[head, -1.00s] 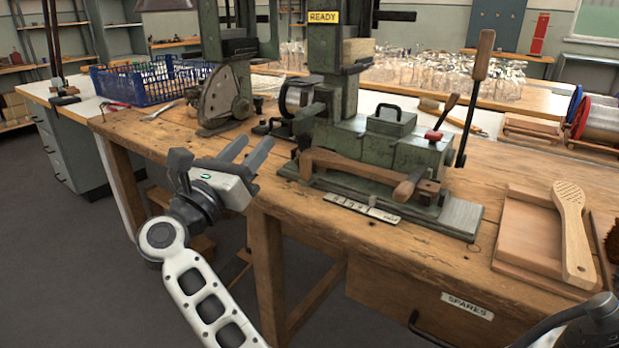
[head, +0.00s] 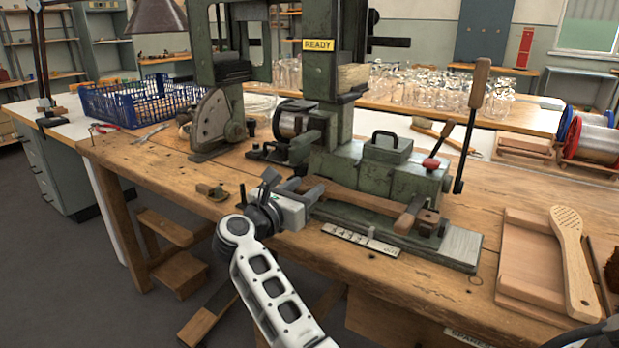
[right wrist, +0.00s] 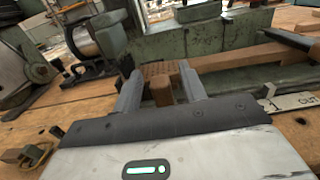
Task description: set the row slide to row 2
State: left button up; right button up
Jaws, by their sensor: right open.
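The green tufting machine (head: 385,175) stands on the wooden bench. A long wooden bar (head: 365,200) lies along its low front bed, and a marked scale plate (head: 362,240) with a small upright pin lies in front. I cannot read which row is set. My right gripper (head: 294,183) is at the bar's left end, jaws open. In the right wrist view, a small brown wooden knob (right wrist: 162,93) and a block with rows of holes (right wrist: 160,69) show between the open fingers (right wrist: 160,78). I cannot tell if a finger touches them.
A lever (head: 470,120) rises at the machine's right. A wooden tray (head: 528,258) and a pale paddle (head: 570,250) lie at the bench's right. A blue crate (head: 140,100) stands at the back left.

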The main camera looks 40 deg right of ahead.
jog(key=shift+x, duration=0.9)
pick_arm(q)
jog(key=shift+r, duration=0.3)
pick_arm(e)
jog(key=shift+c, duration=0.3)
grip_shut()
jog(key=shift+w+a+f+b, duration=0.2)
jog(key=shift+w+a+b, duration=0.2)
jog(key=shift+w+b, duration=0.55)
jog(key=shift+s+r, duration=0.1)
jog(key=shift+r, duration=0.1)
jog(key=shift+o, duration=0.3)
grip_release()
pick_arm(q)
jog(key=shift+g, duration=0.4)
jog(key=f, duration=0.2)
jog(key=d+f, duration=0.1)
jog(key=f, duration=0.1)
jog(key=shift+w, duration=0.25)
